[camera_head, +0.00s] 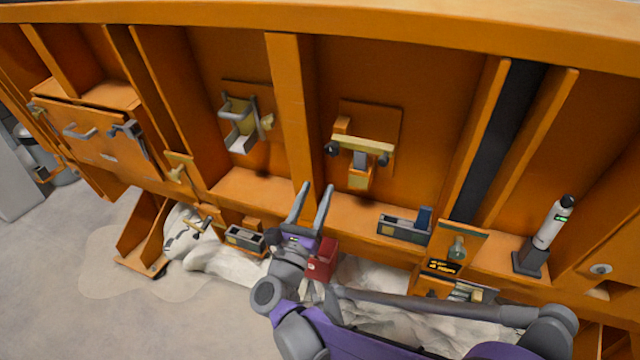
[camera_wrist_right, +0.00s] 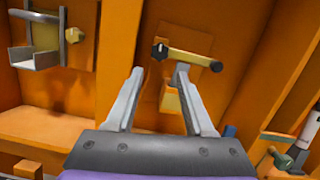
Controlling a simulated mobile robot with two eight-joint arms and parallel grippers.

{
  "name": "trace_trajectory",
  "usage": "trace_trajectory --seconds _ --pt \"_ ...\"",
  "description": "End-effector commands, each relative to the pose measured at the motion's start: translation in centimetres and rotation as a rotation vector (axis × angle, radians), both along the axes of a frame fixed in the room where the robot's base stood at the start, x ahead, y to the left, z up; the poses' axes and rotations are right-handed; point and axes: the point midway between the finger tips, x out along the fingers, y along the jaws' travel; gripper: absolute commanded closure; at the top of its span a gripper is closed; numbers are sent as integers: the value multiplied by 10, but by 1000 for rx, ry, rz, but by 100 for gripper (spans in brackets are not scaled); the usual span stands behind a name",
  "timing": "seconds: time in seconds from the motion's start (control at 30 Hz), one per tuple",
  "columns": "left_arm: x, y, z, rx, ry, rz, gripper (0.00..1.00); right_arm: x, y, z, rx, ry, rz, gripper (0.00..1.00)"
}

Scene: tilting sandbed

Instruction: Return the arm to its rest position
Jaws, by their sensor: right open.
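My right gripper (camera_head: 312,207) is open and empty in front of the orange sandbed wall (camera_head: 410,70). Its two grey fingers point up toward the wall and touch nothing that I can see. My purple and grey right arm reaches up from the lower right of the head view. In the right wrist view, the open fingers (camera_wrist_right: 155,95) stand apart, with a yellow bar with a black knob (camera_wrist_right: 195,57) behind them. My left gripper does not show.
Nearby are a grey bracket (camera_head: 238,125), the yellow bar fixture (camera_head: 362,145), a red box (camera_head: 321,262), a grey tray with a blue block (camera_head: 404,226) and a white cylinder on a dark stand (camera_head: 548,230). Pale sand (camera_head: 225,262) lies below. Floor at lower left is clear.

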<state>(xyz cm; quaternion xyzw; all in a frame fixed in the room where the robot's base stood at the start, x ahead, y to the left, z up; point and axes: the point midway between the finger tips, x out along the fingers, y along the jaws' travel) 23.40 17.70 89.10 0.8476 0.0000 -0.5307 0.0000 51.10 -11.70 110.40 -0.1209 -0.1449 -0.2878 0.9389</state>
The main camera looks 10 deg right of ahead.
Motion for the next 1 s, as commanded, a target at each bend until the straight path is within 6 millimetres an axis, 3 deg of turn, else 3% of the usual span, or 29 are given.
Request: trace_trajectory --seconds 0.43,0.57,0.67,0.8,0.87,1.0 --pt "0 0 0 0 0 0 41 -1 0 0 -3 1 0 47" --pt "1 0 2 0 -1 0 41 2 2 10 -95 52 30 47" --pt "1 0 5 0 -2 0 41 4 9 24 -310 165 95 47" --pt "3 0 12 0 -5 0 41 -5 26 27 -795 389 215 47" --pt "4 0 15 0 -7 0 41 -16 32 18 -1025 486 266 47" --pt "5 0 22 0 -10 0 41 -57 34 -25 -1571 695 404 47"
